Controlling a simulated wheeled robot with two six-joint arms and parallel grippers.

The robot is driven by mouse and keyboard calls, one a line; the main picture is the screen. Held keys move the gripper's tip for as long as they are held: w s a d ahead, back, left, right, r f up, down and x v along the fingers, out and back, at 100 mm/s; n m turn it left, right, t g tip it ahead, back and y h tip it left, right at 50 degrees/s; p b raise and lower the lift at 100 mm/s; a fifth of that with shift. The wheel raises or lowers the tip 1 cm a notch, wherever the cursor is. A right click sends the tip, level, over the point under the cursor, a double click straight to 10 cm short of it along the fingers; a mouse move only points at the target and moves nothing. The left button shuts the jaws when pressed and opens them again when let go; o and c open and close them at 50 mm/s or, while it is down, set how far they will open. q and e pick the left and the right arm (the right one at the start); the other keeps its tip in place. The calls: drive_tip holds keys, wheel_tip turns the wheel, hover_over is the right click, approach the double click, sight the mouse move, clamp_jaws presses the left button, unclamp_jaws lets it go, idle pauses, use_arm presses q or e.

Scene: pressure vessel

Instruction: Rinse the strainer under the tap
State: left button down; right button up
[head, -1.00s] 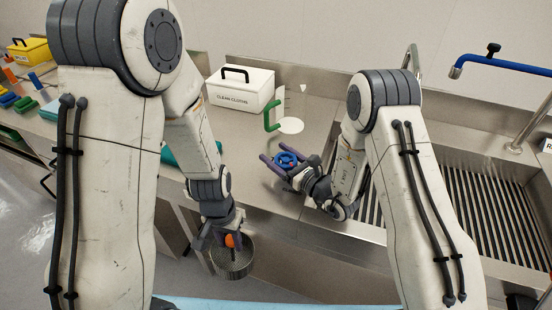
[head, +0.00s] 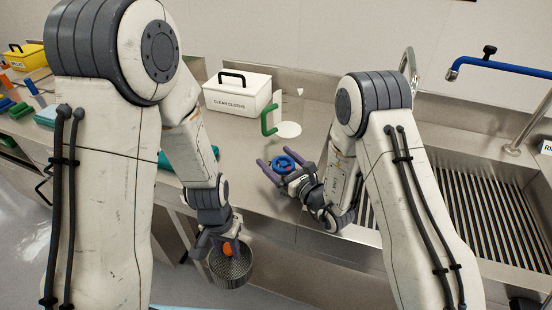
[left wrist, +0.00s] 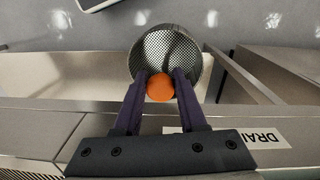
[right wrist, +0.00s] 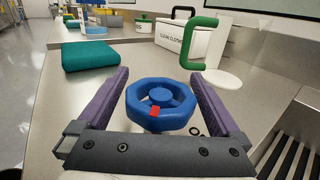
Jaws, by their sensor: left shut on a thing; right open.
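The strainer (head: 231,268) is a round metal mesh basket with an orange knob (left wrist: 160,87). My left gripper (head: 218,243) is shut on the orange knob, and the strainer hangs in front of the counter edge, above the floor. In the left wrist view the mesh basket (left wrist: 168,50) shows beyond the fingertips. The blue tap (head: 500,66) with a dark handle is over the ribbed sink (head: 490,205) at the right. My right gripper (head: 272,168) is open over the counter, its fingers on either side of a blue handwheel (right wrist: 160,104) and apart from it.
A white box labelled clean cloths (head: 238,94) stands at the back of the counter, beside a green handle (head: 268,120) and a white disc (head: 288,130). A teal cloth (right wrist: 90,55) lies on the counter. The sink's front wall rises between the strainer and the basin.

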sight(291, 171)
use_arm(q)
wheel_tip(291, 171, down, 2)
drive_tip(key=shift+f+b, duration=0.1)
drive_tip(key=shift+b, duration=0.9)
use_arm(e)
drive_tip(key=v, duration=0.9)
use_arm(q)
wheel_tip(291, 171, up, 2)
drive_tip(key=shift+r+p, duration=0.2)
drive_tip(key=shift+p, duration=0.95)
use_arm(e)
drive_tip(key=shift+s+d+r, duration=0.2)
drive_tip(key=shift+s+d, duration=0.05)
drive_tip(key=shift+d, duration=0.05)
use_arm(q)
drive_tip(key=shift+r+p, duration=0.55)
use_arm(e)
drive_tip(key=shift+s+d, duration=0.3)
drive_tip(key=shift+s, duration=0.2)
use_arm(q)
drive_tip(key=shift+r, duration=0.1)
use_arm(e)
drive_tip(key=shift+s+d+f, duration=0.15)
drive_tip(key=shift+s, duration=0.05)
